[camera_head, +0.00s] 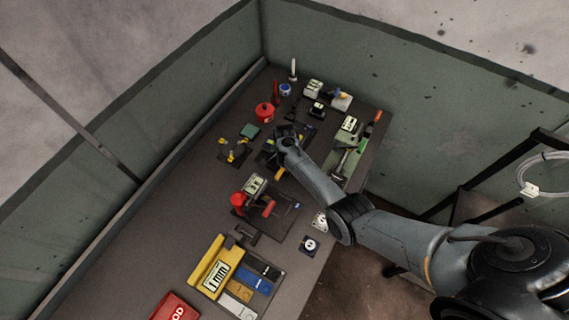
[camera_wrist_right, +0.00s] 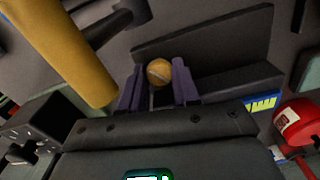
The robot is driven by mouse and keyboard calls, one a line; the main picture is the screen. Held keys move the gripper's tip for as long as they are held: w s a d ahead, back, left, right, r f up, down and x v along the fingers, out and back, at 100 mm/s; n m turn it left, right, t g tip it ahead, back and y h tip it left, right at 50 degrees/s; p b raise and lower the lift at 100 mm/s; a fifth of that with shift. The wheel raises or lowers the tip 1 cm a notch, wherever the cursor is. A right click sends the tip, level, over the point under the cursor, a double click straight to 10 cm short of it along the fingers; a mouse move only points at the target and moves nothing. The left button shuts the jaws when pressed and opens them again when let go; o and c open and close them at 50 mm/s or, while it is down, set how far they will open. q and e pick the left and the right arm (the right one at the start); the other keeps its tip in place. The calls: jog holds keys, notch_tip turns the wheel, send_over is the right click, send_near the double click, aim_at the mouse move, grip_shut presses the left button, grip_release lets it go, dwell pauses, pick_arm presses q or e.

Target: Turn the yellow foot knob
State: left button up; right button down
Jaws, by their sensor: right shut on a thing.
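The yellow foot knob (camera_wrist_right: 159,72) is a small round yellow-orange ball in the right wrist view. It sits between the two purple fingers of my right gripper (camera_wrist_right: 157,88), which are shut on it. A dark base plate (camera_wrist_right: 215,45) stands behind the knob. In the head view my right gripper (camera_head: 284,137) is over the middle of the bench, and it and the arm hide the knob there. My left gripper is in neither view.
A thick yellow bar (camera_wrist_right: 62,52) lies close to the gripper in the wrist view. A red object (camera_wrist_right: 297,122) is at its right. In the head view, a red pot (camera_head: 265,112), a yellow caliper stand (camera_head: 206,262) and several small devices are spread over the dark bench (camera_head: 165,240).

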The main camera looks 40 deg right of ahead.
jog(key=c, duration=0.8)
grip_release()
jog(key=shift+r, duration=0.1)
jog(key=shift+r+p, duration=0.75)
jog(key=shift+r, duration=4.55)
